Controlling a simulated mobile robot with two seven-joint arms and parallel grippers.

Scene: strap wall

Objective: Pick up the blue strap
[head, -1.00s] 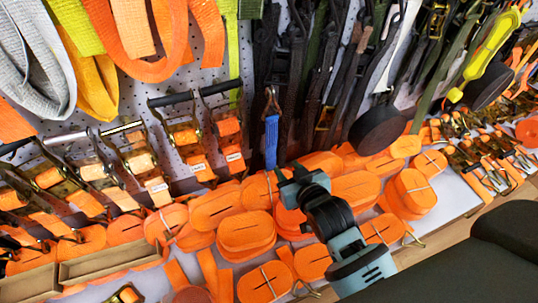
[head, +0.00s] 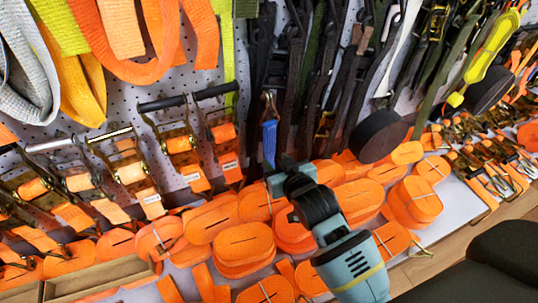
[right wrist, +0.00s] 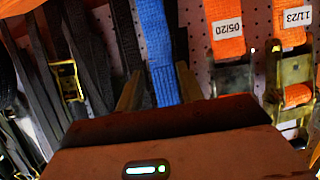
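The blue strap (head: 269,142) hangs from a metal hook near the middle of the wall in the head view. Its lower end reaches down to my right gripper (head: 274,172). In the right wrist view the blue strap (right wrist: 158,50) runs down between the two fingers of my right gripper (right wrist: 159,86). The fingers are apart, one on each side of the strap, with gaps visible. The strap's lowest part is hidden behind the gripper body. My left gripper is in neither view.
Dark straps (head: 315,80) hang close to the right of the blue strap. Orange ratchet straps (head: 180,145) hang to its left. Several orange strap rolls (head: 243,250) cover the shelf below. A black round disc (head: 377,135) sticks out on the right.

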